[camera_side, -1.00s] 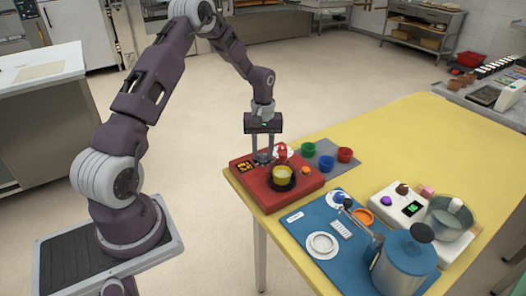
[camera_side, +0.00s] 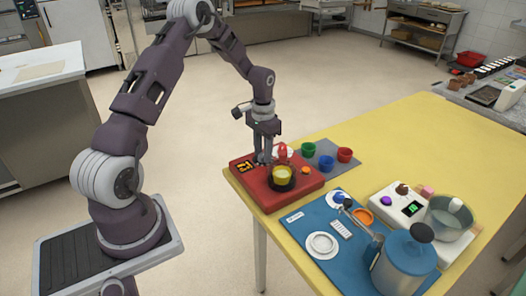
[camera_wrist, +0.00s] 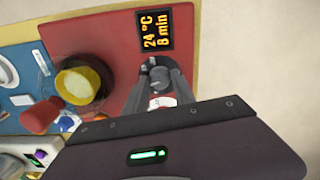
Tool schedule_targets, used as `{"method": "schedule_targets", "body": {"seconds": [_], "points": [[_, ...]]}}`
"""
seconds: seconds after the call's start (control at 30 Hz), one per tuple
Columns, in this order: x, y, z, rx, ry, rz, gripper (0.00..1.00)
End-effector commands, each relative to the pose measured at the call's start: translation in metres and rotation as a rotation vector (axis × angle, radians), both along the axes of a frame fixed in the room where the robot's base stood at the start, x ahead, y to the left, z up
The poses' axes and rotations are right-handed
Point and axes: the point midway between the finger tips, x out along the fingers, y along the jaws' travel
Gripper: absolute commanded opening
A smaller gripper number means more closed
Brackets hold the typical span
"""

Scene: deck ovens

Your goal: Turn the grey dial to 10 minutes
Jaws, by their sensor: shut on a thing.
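The grey dial (camera_wrist: 154,73) sits on the red unit (camera_wrist: 105,60) beside a black display (camera_wrist: 155,38). In the wrist view the display reads 24 °C and 8 min in orange. My gripper (camera_wrist: 157,80) is shut on the dial, with one finger on each side of it. In the side view my gripper (camera_side: 263,160) points down at the back left of the red unit (camera_side: 265,196). The dial is mostly hidden by the fingers there, and the display (camera_side: 244,167) is too small to read.
Green, blue and red bowls, a blue mat (camera_side: 300,218) and a blue canister (camera_side: 404,265) are further right.

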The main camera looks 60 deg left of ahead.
Motion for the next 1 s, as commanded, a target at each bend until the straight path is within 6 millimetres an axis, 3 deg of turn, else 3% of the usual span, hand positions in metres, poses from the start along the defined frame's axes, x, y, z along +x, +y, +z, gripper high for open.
{"method": "schedule_targets", "body": {"seconds": [0.4,0.97,1.0], "points": [[-0.0003,0.0,0.0004,0.0,0.001,-0.182,0.0],[-0.0003,0.0001,0.0004,0.0,0.001,-0.21,0.0],[-0.0003,0.0001,0.0004,0.0,0.001,-0.21,0.33]]}}
